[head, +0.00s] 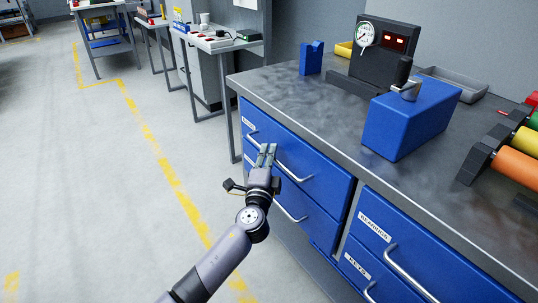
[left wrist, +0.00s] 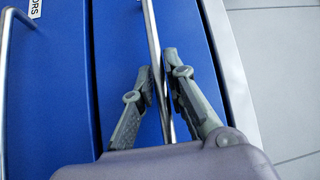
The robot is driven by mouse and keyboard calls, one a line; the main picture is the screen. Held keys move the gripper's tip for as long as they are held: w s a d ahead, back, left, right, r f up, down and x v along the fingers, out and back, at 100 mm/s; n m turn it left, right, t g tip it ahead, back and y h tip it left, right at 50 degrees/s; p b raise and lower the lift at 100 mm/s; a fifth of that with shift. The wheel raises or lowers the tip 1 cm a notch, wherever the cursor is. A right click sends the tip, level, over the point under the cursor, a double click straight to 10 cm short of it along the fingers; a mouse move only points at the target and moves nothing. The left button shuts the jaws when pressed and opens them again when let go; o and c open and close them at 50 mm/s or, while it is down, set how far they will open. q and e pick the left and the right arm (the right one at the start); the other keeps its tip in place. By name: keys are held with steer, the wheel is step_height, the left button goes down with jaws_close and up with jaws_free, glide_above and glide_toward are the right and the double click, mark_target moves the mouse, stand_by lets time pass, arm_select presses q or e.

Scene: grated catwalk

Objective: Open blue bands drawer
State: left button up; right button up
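The upper left blue drawer (head: 326,184) is under the grey worktop. Its front looks flush with the cabinet. Its small white label (head: 249,122) is too blurred to read surely. Its metal bar handle (head: 296,172) runs along the front. My left gripper (head: 267,149) is at this handle. In the left wrist view the bar (left wrist: 152,30) passes between the two fingers (left wrist: 160,75), which are closed in on it from both sides. The neighbouring drawer (left wrist: 60,70) there has a label ending in "ORS". My right gripper is not in view.
Below is another blue drawer (head: 312,225). To the right are drawers labelled BEARINGS (head: 374,227) and KEYS (head: 357,266). A blue box (head: 400,125), a gauge unit (head: 385,45) and coloured rollers (head: 518,165) stand on the worktop (head: 290,92). The floor (head: 90,190) at left is clear.

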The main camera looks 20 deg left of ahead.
arm_select(q)
jaws_close()
steer(key=shift+f, duration=0.1)
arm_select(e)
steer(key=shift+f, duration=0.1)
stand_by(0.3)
